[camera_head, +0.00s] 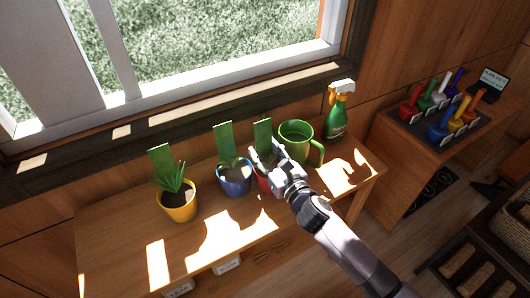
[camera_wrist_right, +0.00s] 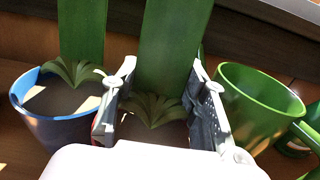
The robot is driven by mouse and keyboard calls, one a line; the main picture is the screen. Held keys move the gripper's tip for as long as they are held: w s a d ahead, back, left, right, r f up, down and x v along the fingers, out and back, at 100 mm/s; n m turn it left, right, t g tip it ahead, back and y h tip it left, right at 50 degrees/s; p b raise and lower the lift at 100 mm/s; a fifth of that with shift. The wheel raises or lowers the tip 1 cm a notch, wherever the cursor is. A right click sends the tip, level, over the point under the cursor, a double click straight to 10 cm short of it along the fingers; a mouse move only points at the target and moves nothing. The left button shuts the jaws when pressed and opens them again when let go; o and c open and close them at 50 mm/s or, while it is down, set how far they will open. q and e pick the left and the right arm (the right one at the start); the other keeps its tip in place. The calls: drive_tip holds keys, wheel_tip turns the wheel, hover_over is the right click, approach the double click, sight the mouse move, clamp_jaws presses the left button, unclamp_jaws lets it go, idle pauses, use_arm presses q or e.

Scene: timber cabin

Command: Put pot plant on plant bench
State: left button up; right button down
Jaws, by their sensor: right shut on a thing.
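The plant bench (camera_head: 120,225) is a wooden table below the window. A yellow pot plant (camera_head: 178,206) and a blue pot plant (camera_head: 234,181) stand on it, each with a green upright panel behind. A red pot plant (camera_head: 263,186) is right of the blue one, mostly hidden by my right gripper (camera_head: 268,158). In the right wrist view, the gripper's two fingers (camera_wrist_right: 156,108) are on either side of this plant (camera_wrist_right: 152,112), shut on it; its leaves and soil show between them. The pot is at the bench top; whether it touches cannot be told. My left gripper is out of view.
A side cabinet with several coloured bottles (camera_head: 440,122) is at the right. The front of the bench is clear.

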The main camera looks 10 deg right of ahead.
drive_tip(key=shift+r, duration=0.1)
drive_tip(key=c, duration=1)
unclamp_jaws()
drive_tip(key=shift+o, duration=0.2)
drive_tip(key=shift+s+d, duration=0.15)
drive_tip(key=shift+s, duration=0.15)
drive_tip(key=b+v, duration=0.1)
drive_tip(key=v, duration=1)
drive_tip(key=shift+s, duration=0.15)
